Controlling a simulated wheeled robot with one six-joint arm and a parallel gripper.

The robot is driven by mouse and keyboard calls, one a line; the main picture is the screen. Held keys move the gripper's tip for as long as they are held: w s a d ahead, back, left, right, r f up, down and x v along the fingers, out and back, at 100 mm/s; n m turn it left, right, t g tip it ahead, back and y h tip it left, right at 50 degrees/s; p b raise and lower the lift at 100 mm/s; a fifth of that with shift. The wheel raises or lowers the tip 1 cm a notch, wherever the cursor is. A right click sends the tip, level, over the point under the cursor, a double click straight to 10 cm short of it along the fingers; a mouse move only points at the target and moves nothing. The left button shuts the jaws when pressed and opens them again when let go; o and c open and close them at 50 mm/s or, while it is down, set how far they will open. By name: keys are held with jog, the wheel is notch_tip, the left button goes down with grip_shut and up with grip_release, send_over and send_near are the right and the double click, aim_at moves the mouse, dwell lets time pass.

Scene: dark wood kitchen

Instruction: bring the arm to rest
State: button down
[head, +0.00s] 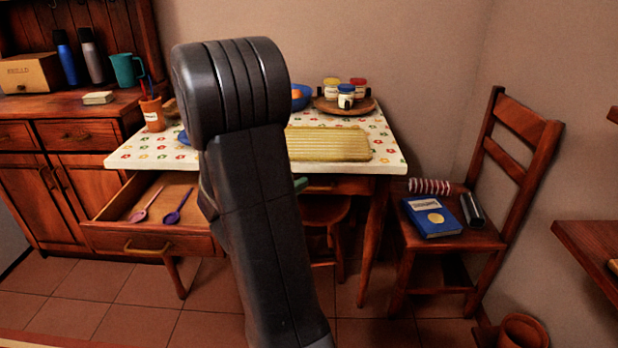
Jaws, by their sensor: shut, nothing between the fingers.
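My arm (262,200) rises through the middle of the head view as a thick black link, with a rounded, ribbed joint at its top. The fingers of my gripper do not show in this view. The arm hides part of the table and part of the open drawer's right end. A small green thing (300,184) peeks out just right of the arm, at the table's front edge; I cannot tell what it is.
The table (393,160) bears a yellow mat (328,144) and a round board (325,108) with jars. Its drawer (113,238) stands open, with two spoons inside. A chair (470,238) holding a blue book (432,217) stands right. The front floor tiles are clear.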

jog(key=shift+s+a, duration=0.35)
jog(key=shift+s, duration=0.15)
jog(key=shift+w, duration=0.1)
